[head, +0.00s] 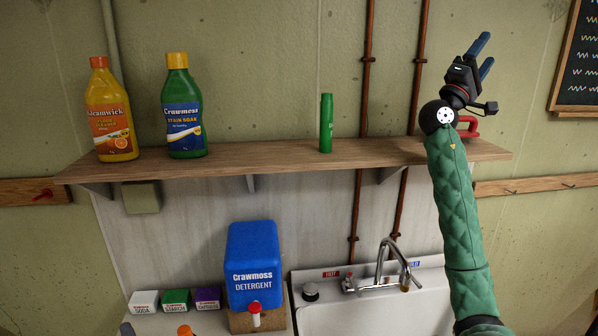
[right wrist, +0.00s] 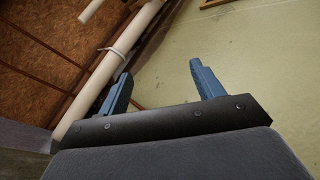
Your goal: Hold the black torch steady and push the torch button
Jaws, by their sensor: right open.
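I see no black torch in either view. A slim green cylinder (head: 326,123) stands upright on the wooden shelf (head: 290,158) in the head view; I cannot tell whether it is a torch, and no button shows on it. My right gripper (head: 483,56) is raised above the right end of the shelf, well to the right of the cylinder and higher. In the right wrist view its two blue fingers (right wrist: 160,72) are apart with nothing between them. My left gripper is not in view.
An orange bottle (head: 110,122) and a green bottle (head: 183,120) stand at the shelf's left. A red object (head: 468,125) is partly hidden behind my right arm. Below are a blue detergent container (head: 252,262) and a sink with a tap (head: 385,268). The shelf's middle is mostly clear.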

